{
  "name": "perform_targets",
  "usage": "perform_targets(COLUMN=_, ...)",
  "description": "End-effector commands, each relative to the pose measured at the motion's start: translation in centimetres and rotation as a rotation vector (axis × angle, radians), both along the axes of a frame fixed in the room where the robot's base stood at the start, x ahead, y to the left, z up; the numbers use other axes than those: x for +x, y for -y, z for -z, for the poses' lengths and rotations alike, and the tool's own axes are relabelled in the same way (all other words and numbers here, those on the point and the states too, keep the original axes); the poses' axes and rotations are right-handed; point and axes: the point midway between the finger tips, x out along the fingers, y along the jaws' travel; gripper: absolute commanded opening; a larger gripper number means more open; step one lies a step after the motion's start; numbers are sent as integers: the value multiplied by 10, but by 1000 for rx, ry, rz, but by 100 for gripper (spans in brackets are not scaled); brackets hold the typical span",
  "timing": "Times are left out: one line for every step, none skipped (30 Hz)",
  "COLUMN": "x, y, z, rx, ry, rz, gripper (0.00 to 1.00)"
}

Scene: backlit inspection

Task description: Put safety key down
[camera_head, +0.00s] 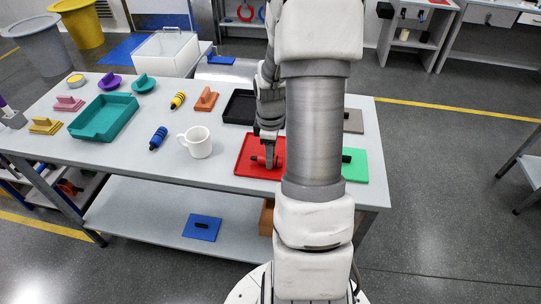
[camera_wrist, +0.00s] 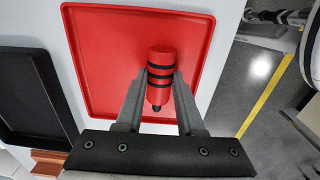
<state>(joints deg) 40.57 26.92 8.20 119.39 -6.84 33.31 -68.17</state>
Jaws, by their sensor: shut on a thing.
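The safety key (camera_wrist: 160,75) is a red cylinder with black bands. My gripper (camera_wrist: 158,88) is shut on it, one grey finger on each side, in the wrist view. The key is over the red tray (camera_wrist: 105,60), near one side of it; I cannot tell whether it touches the tray floor. In the head view my gripper (camera_head: 268,160) points down at the red tray (camera_head: 245,168) by the table's front edge, and the fingers partly hide the key. Similar banded pieces, one blue (camera_head: 158,138) and one yellow (camera_head: 178,100), lie to the left.
A white mug (camera_head: 197,142) stands left of the red tray. A black tray (camera_head: 237,108) is behind it. A green plate (camera_head: 357,166) lies to the right, partly behind my arm. A teal tray (camera_head: 103,118) and several handled pieces fill the table's left side.

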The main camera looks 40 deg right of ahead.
Motion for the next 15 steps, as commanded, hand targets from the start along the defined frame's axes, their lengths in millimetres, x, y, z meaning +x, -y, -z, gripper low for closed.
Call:
perform_targets(x=0, y=0, z=0, rx=-1, ry=1, rz=0, gripper=0)
perform_targets(x=0, y=0, z=-1, rx=-1, ry=1, rz=0, gripper=0)
perform_targets(x=0, y=0, z=-1, rx=-2, ry=1, rz=0, gripper=0)
perform_targets(x=0, y=0, z=-1, rx=-2, ry=1, rz=0, gripper=0)
perform_targets(x=0, y=0, z=-1, rx=-1, ry=1, rz=0, gripper=0)
perform_targets(x=0, y=0, z=0, rx=-1, ry=1, rz=0, gripper=0)
perform_targets(x=0, y=0, z=0, rx=-1, ry=1, rz=0, gripper=0)
perform_targets(x=0, y=0, z=1, rx=-1, ry=1, rz=0, gripper=0)
perform_targets(x=0, y=0, z=3, rx=-1, ry=1, rz=0, gripper=0)
perform_targets(x=0, y=0, z=4, rx=-1, ry=1, rz=0, gripper=0)
perform_targets(x=0, y=0, z=3, rx=-1, ry=1, rz=0, gripper=42)
perform_targets(x=0, y=0, z=2, rx=-1, ry=1, rz=0, gripper=50)
perform_targets(x=0, y=0, z=2, rx=-1, ry=1, rz=0, gripper=55)
perform_targets(x=0, y=0, z=2, rx=-1, ry=1, rz=0, gripper=60)
perform_targets(x=0, y=0, z=2, rx=-1, ry=1, rz=0, gripper=67)
